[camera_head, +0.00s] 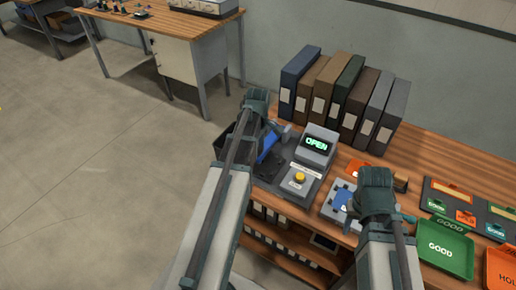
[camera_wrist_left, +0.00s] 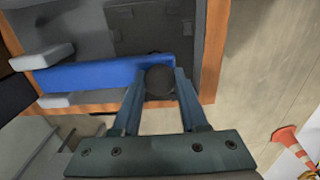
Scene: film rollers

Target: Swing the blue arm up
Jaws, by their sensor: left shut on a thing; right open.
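The blue arm (camera_head: 267,144) lies on the dark machine bed at the left of the device with the lit OPEN display (camera_head: 316,143). In the left wrist view the blue arm (camera_wrist_left: 100,75) runs across and ends at a round black knob (camera_wrist_left: 158,82). My left gripper (camera_wrist_left: 160,78) has its two fingers on either side of the knob and is shut on it. In the head view my left gripper (camera_head: 256,102) hides that end of the arm. My right gripper (camera_head: 376,185) is open over the bench, right of the device; its fingertips are mostly hidden.
A yellow button (camera_head: 300,178) sits at the device's front. A row of binders (camera_head: 340,95) stands behind. A green GOOD tray (camera_head: 445,248) and an orange tray (camera_head: 499,268) lie at the right. In the wrist view, a traffic cone (camera_wrist_left: 285,138) stands beyond the bench edge.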

